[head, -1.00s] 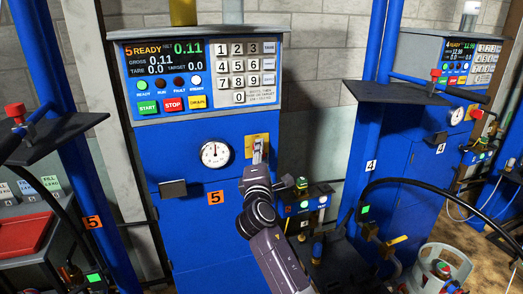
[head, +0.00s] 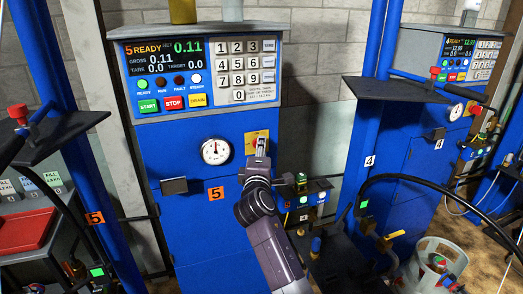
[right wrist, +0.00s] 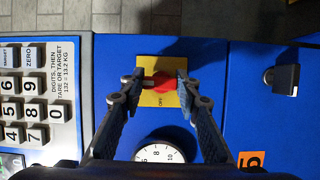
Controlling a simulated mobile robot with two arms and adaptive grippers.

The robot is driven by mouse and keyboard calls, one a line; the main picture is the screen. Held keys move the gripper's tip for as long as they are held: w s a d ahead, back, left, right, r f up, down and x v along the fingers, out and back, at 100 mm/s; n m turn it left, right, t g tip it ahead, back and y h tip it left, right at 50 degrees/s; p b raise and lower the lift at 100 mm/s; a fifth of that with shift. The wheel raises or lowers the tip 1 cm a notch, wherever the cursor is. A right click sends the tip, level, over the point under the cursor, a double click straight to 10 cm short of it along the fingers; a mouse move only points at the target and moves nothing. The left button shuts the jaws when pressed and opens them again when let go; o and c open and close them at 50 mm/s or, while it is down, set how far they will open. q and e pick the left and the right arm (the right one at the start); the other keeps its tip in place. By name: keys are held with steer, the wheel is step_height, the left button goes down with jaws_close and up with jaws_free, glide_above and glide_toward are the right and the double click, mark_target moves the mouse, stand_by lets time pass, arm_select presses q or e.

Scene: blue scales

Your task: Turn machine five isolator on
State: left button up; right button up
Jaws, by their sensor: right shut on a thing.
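The machine five isolator is a red knob (right wrist: 164,80) on a yellow plate (right wrist: 160,101) marked OFF, on the blue front of machine five. My right gripper (right wrist: 165,83) is shut on the red knob, with one finger on each side in the right wrist view. In the head view the right gripper (head: 262,146) covers the knob, and part of the yellow plate (head: 250,143) shows beside it. Which way the knob points is hard to tell. My left gripper is not in view.
A round gauge (head: 215,151) sits left of the isolator plate, and the READY display with keypad (head: 238,70) is above. An orange label 5 (head: 216,194) and a dark latch (head: 174,186) are below. Machine four (head: 405,170) and a gas cylinder (head: 436,268) stand to the right.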

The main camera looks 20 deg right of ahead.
steer(key=o, duration=1.2)
steer(key=shift+c, duration=0.2)
steer(key=v, duration=0.7)
steer(key=shift+s, duration=0.3)
